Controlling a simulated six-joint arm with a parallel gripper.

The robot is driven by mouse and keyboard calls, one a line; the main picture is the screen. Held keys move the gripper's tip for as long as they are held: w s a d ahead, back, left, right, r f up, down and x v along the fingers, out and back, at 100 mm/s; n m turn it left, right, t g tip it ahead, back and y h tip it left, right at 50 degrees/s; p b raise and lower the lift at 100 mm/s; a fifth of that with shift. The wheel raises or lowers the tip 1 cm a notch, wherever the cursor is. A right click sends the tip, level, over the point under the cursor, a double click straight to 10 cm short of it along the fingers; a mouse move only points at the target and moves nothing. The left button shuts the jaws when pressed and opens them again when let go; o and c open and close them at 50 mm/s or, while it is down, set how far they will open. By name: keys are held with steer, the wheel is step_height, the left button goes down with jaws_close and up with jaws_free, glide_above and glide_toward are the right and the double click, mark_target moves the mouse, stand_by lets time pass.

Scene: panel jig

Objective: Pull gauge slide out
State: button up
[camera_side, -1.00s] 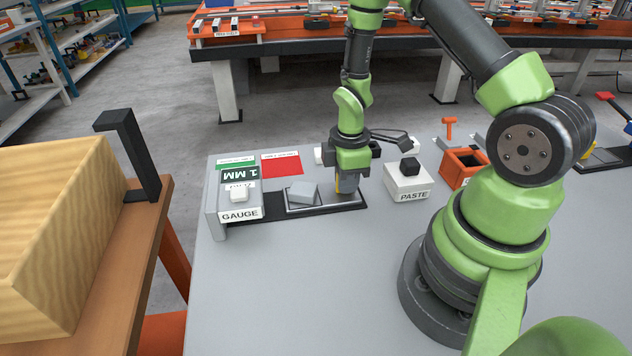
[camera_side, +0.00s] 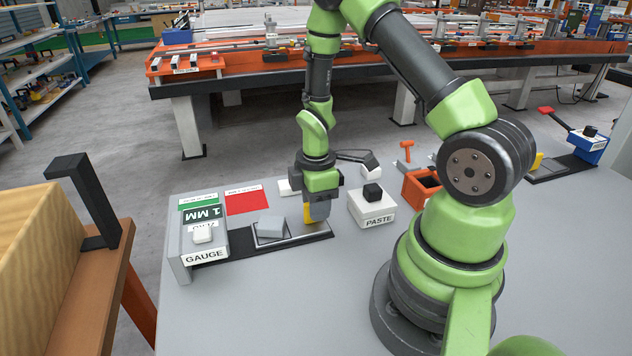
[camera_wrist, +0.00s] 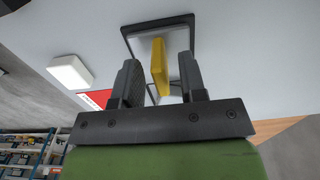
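The gauge (camera_side: 205,256) is a grey housing labelled GAUGE with a 1 MM plate on top, at the left of the table in the side view. A metal slide (camera_side: 293,238) lies on a black base to its right, with a grey block (camera_side: 270,227) at the slide's left part. A yellow tab (camera_side: 311,215) stands at the slide's right end. My gripper (camera_side: 318,210) is low over that end and partly hides the tab. In the wrist view, the tab (camera_wrist: 159,66) stands between the two fingers of my gripper (camera_wrist: 160,75), with a gap visible on each side.
A white PASTE box (camera_side: 371,209) with a black knob stands right of my gripper. An orange open box (camera_side: 422,188) is beyond it. The table front is clear.

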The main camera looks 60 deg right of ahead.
step_height(320, 180, up, 8)
steer(key=shift+r, duration=0.1)
stand_by(0.4)
steer(key=s+a+r+m+t, duration=0.1)
steer(key=a+r+m+t, duration=0.3)
steer(key=r, duration=0.7)
steer(key=s+a+r+m+t+y, duration=0.2)
steer(key=s+a+r+m+t, duration=0.1)
steer(key=s+a+r+m, duration=0.5)
steer(key=shift+s+a+m, duration=0.35)
steer(key=shift+s+m, duration=0.05)
steer(key=shift+m, duration=0.1)
